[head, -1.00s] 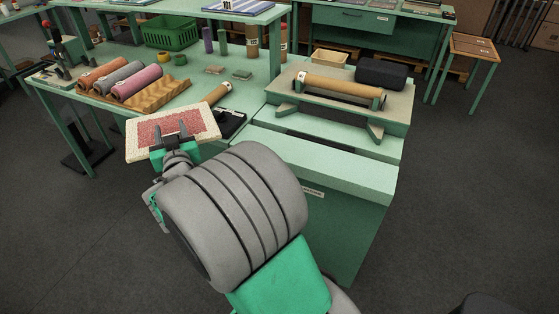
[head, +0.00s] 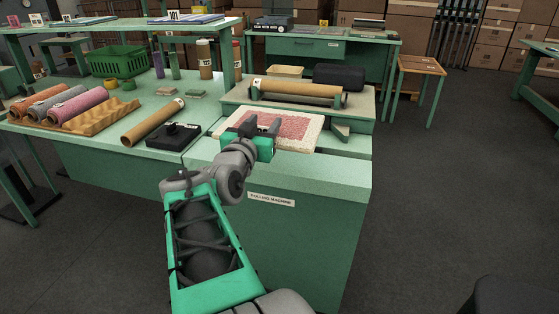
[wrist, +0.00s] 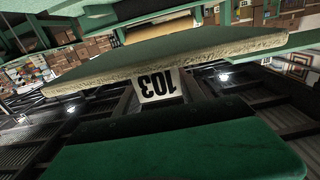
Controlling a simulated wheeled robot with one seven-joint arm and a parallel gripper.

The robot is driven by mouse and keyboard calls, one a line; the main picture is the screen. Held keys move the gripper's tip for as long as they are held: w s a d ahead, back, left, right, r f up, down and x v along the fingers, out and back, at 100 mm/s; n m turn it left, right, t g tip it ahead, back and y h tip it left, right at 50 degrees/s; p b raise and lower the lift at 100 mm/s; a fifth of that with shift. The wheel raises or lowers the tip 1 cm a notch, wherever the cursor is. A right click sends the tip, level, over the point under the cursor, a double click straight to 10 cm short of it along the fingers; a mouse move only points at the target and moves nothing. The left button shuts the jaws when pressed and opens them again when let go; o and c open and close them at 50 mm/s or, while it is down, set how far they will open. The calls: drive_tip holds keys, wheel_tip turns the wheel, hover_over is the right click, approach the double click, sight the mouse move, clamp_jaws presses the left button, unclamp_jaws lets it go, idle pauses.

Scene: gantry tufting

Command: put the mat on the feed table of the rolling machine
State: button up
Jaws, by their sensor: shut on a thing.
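The mat (head: 300,131), cream-bordered with a red speckled middle, is held by its near edge in my gripper (head: 250,128). In the wrist view the mat (wrist: 190,55) shows edge-on with a green underside, and a tag reading 103 hangs by it. The rolling machine (head: 290,215) is a green cabinet with a name label on its front. Its flat green top, the feed table (head: 330,169), lies below and in front of the mat. The mat looks above this top, but I cannot tell the exact gap. The roller (head: 297,88) is behind the mat.
A black box device (head: 173,136) and a cardboard tube (head: 152,122) lie on the bench left of the mat. Rolled mats (head: 75,106) rest in a wavy tray farther left. A dark block (head: 339,75) sits behind the roller.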

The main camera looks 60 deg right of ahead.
drive_tip(key=s, duration=0.1)
drive_tip(key=s+a, duration=0.1)
drive_tip(key=s+f, duration=0.1)
drive_tip(key=shift+s+a+b, duration=0.3)
drive_tip(key=shift+a+b, duration=0.1)
drive_tip(key=shift+d+f, duration=0.1)
drive_tip(key=shift+d, duration=0.05)
drive_tip(key=w+d+f, duration=0.1)
drive_tip(key=d, duration=0.1)
drive_tip(key=w+d+f, duration=0.1)
drive_tip(key=d, duration=0.2)
drive_tip(key=w+d+f, duration=0.2)
drive_tip(key=d, duration=0.1)
drive_tip(key=shift+f, duration=0.1)
drive_tip(key=d+f, duration=0.1)
drive_tip(key=w+d+f, duration=0.1)
drive_tip(key=f, duration=0.1)
drive_tip(key=w+d+f, duration=0.1)
drive_tip(key=f, duration=0.1)
drive_tip(key=shift+d+b, duration=0.35)
drive_tip(key=shift+b, duration=0.05)
drive_tip(key=shift+w+d+f, duration=0.1)
drive_tip(key=shift+d+f, duration=0.05)
drive_tip(key=shift+f, duration=1.6)
drive_tip(key=shift+b, duration=0.35)
